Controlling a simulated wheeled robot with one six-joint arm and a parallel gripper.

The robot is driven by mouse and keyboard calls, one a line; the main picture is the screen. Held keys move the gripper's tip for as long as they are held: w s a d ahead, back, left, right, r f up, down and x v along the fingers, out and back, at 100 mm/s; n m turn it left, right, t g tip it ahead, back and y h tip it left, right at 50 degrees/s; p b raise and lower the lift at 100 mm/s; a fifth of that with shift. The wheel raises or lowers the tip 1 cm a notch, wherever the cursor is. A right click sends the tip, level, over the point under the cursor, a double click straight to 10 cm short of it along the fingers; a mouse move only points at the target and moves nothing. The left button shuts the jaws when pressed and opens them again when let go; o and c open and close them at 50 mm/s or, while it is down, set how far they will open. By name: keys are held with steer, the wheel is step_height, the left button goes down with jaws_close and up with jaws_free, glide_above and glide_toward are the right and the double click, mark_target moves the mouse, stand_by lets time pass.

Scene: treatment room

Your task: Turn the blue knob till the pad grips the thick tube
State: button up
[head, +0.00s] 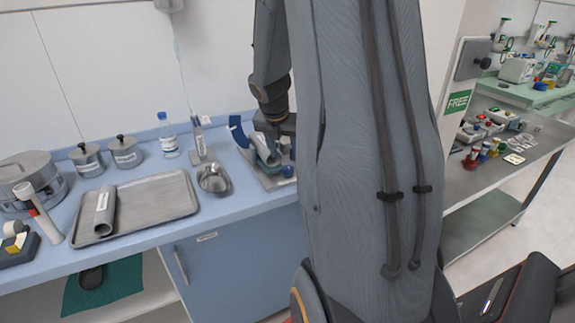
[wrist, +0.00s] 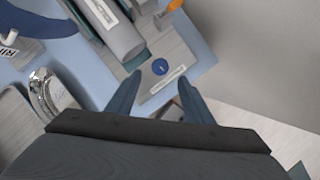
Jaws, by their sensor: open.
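The blue knob (wrist: 160,67) sits on a grey metal base plate (wrist: 182,48) in the wrist view, beside a white label strip. It also shows in the head view (head: 288,171) at the front of the fixture. The thick grey tube (wrist: 116,33) with a white label lies in the fixture, up and left of the knob; it also shows in the head view (head: 264,149). My gripper (wrist: 160,78) is open and empty, its fingertips either side of the knob in the picture. I see no contact. I cannot make out the pad or its gap to the tube.
A metal bowl (head: 214,179) stands left of the fixture, then a tray (head: 152,203) with a grey roll. A bottle (head: 168,135) and metal pots (head: 125,152) stand behind. A curved dark-blue piece (head: 238,131) stands close by the fixture. The counter's front edge is near the knob.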

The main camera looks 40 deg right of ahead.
mark_target(288, 167)
steer(key=x, duration=0.7)
steer(key=shift+w+d+f, duration=0.1)
steer(key=shift+f, duration=0.2)
steer(key=c, duration=1)
